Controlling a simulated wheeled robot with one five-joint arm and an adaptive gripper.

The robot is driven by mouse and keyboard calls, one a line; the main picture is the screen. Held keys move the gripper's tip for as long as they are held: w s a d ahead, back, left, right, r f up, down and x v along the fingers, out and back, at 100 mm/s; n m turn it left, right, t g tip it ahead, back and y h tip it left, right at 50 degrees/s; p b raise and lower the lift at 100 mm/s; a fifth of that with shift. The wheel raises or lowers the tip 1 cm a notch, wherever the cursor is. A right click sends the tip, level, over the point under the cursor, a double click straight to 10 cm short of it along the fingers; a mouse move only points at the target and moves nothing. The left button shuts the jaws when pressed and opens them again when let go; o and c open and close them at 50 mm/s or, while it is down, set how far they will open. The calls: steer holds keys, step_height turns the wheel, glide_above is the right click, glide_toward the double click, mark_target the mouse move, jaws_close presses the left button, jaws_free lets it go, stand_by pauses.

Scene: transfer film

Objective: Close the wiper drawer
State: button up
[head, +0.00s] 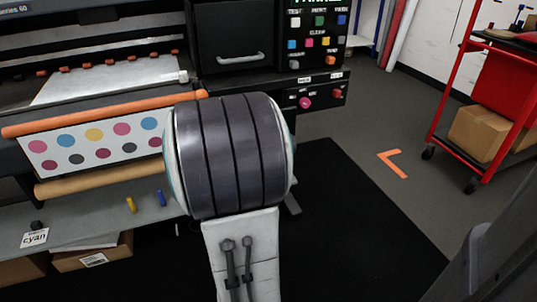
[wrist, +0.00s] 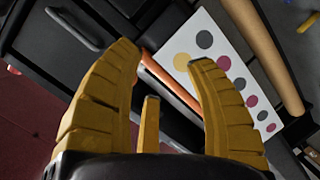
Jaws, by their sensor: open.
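A black front with a grey bar handle (head: 240,58) is on the printer, left of the button panel; I take it to be the wiper drawer, though no readable label confirms this. How far it stands out is hard to tell. A handle on a black front also shows at the upper left of the wrist view (wrist: 75,28). My gripper (wrist: 160,65) has its yellow fingers spread, with nothing between them. The handle is outside the fingers, to their left. In the head view my arm hides the gripper and part of the printer.
The button panel (head: 318,35) and a ledge with knobs (head: 318,96) are right of the handle. An orange bar (head: 105,115) and dotted print (head: 90,142) are at left. A red cart (head: 445,90) with a cardboard box stands right. The floor between (head: 350,150) is clear.

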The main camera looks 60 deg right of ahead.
steer(key=s+d+f+n+g+h+b, duration=0.1)
steer(key=s+d+f+h+b, duration=0.55)
steer(key=s+d+b, duration=0.3)
steer(key=shift+g+h, duration=0.25)
steer(key=shift+g, duration=0.15)
steer(key=shift+s+d+f+b+x, duration=0.15)
steer(key=shift+b+x, duration=0.3)
steer(key=shift+x, duration=0.95)
steer(key=shift+s+d+f+b+x, duration=0.15)
steer(key=shift+b+x, duration=0.25)
steer(key=shift+x, duration=0.95)
steer(key=shift+s+f+b+x, duration=0.15)
steer(key=shift+b+x, duration=0.3)
steer(key=shift+x, duration=0.95)
steer(key=shift+c, duration=0.5)
jaws_close()
